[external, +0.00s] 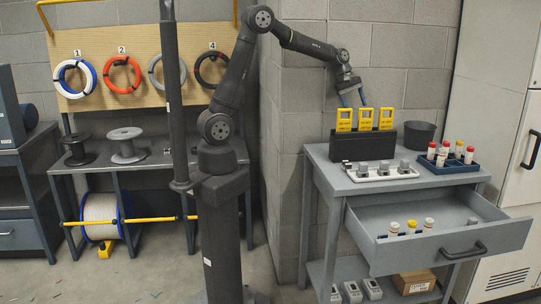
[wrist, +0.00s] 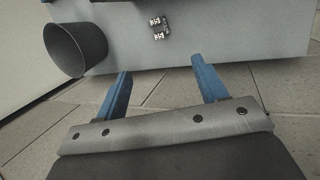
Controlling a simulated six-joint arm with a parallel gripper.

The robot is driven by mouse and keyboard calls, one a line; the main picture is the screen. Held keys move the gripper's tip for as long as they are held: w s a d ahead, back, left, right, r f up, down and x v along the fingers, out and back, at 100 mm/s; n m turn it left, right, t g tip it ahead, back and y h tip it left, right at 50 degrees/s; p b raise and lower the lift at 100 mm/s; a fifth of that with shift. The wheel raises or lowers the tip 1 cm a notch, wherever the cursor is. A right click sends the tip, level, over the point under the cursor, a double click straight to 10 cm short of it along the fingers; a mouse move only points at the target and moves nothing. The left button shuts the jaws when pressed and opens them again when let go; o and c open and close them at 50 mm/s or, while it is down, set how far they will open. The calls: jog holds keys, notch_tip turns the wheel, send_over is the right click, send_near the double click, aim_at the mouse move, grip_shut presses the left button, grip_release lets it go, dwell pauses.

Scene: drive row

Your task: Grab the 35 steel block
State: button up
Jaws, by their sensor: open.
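My gripper (external: 353,98) hangs above the back of the workbench, near the tops of the yellow meters in the external view. Its blue fingers are spread with nothing between them in the wrist view (wrist: 160,68). Several grey blocks (external: 404,167) stand on a pale holder (external: 385,177) at the front of the bench. Their numbers are too small to read, so I cannot tell which is 35. In the wrist view, small pieces with black-and-white markings (wrist: 158,29) lie on the grey bench top beyond the fingertips; their markings are not legible.
A blue vial rack (external: 450,167) stands at right. The drawer (external: 460,246) is open with vials inside. The wall is close behind.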

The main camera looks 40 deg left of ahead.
jog(key=d+f+m, duration=0.2)
jog(key=f+m, duration=0.2)
jog(key=m, duration=0.1)
jog(key=d+f+m+t+y, duration=0.1)
jog(key=d+f+m, duration=0.1)
jog(key=m, duration=0.4)
jog(key=d+f+m+t, duration=0.1)
jog(key=f+m, duration=0.4)
jog(key=m, duration=0.1)
jog(key=shift+w+d+f, duration=0.1)
jog(key=shift+d+f, duration=0.2)
jog(key=shift+d, duration=0.1)
jog(key=shift+x, duration=2.7)
jog(key=shift+a, duration=0.2)
jog(key=c, duration=1.2)
